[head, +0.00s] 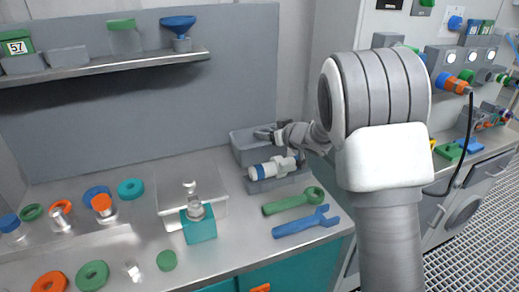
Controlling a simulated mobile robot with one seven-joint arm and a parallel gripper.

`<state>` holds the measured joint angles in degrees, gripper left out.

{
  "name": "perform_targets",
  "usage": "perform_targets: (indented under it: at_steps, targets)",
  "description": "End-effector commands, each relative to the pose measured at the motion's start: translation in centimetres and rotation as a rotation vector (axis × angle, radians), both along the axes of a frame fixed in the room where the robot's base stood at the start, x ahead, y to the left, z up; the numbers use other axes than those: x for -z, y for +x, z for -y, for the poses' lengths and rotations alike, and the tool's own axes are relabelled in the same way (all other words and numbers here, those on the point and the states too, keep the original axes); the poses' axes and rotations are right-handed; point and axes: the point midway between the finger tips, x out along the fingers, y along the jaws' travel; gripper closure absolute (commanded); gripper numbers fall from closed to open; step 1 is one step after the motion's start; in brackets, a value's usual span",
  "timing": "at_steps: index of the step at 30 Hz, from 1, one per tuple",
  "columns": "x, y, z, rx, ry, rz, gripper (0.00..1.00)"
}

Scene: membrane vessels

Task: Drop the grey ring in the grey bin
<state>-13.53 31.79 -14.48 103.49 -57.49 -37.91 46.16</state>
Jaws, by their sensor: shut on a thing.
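The grey bin (247,157) stands at the back right of the bench, against the grey back panel. My gripper (266,134) is over the bin's right part, at its opening, reaching in from the right. It is shut on a small grey thing, taken to be the grey ring, whose outline hardly shows against the grey fingers and bin. I cannot tell how far above the bin floor it is. No other grey ring shows clearly on the bench.
A white cylinder with blue bands (272,168) lies on a grey holder just in front of the bin. Green (291,202) and blue (305,222) wrenches lie nearer. A clear box (170,188) stands left. A shelf (110,66) overhangs the back left.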

Motion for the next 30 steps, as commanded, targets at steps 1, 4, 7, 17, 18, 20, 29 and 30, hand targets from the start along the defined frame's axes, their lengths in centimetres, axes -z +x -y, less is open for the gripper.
perform_targets:
  at_steps: [1, 4, 7, 17, 18, 20, 29, 30]
  targets:
    - [0.0, 0.0, 0.0, 0.000, 0.000, 0.000, 0.86]
    - [0.0, 0.0, 0.0, 0.000, 0.000, 0.000, 0.16]
    - [0.0, 0.0, 0.0, 0.000, 0.000, 0.000, 0.00]
    - [-0.3, -0.4, 0.3, 0.001, 0.000, 0.000, 0.00]
    - [-0.5, -0.7, 0.5, 0.002, 0.001, 0.001, 0.00]
    - [-0.9, -1.3, 1.0, 0.004, 0.001, -0.001, 0.00]
    - [-3.7, -6.8, 4.3, 0.005, 0.002, 0.000, 0.00]
    - [-4.1, -7.6, 4.8, 0.004, 0.002, 0.001, 0.00]
